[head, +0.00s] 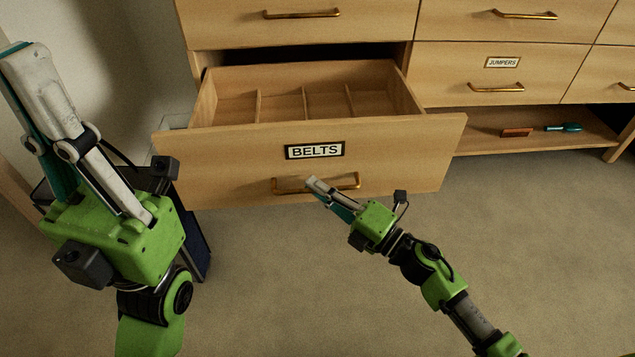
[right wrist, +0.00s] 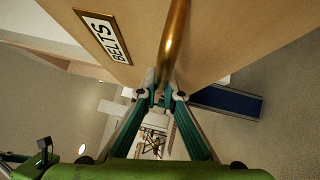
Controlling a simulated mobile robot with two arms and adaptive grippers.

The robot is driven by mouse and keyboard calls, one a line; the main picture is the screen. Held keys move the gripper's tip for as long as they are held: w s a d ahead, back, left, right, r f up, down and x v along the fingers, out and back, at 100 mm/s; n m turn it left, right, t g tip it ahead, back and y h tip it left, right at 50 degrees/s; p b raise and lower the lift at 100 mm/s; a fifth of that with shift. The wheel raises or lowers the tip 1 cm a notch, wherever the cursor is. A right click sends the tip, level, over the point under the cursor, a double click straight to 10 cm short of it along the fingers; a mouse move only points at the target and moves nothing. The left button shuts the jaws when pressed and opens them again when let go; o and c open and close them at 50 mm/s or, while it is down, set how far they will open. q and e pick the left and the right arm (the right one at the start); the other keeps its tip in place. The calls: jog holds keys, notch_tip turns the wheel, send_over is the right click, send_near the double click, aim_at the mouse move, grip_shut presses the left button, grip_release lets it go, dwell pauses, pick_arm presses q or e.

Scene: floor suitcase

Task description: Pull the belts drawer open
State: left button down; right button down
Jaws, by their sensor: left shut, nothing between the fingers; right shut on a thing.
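The belts drawer (head: 230,170) is pulled well out of the dresser, and its inside with several empty-looking compartments shows. A "BELTS" label (head: 314,150) is on its front, above a brass bar handle (head: 345,181). My right gripper (head: 312,182) is shut on the handle, near its middle. In the right wrist view the handle (right wrist: 176,40) runs down between the fingertips (right wrist: 163,92), and the label (right wrist: 104,36) is to its left. My left gripper (head: 22,50) is shut and empty, raised at the far left, apart from the drawer.
The jumpers drawer (head: 440,75) to the right is closed. Below it an open shelf (head: 470,138) holds a reddish-brown item (head: 517,132) and a teal item (head: 564,127). A dark blue case (head: 196,235) stands partly hidden behind my left arm. The carpet in front is clear.

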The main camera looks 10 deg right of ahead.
jog(key=shift+d, duration=0.1)
jog(key=c, duration=2.2)
grip_release()
jog(key=shift+o, duration=0.2)
jog(key=v, duration=1.2)
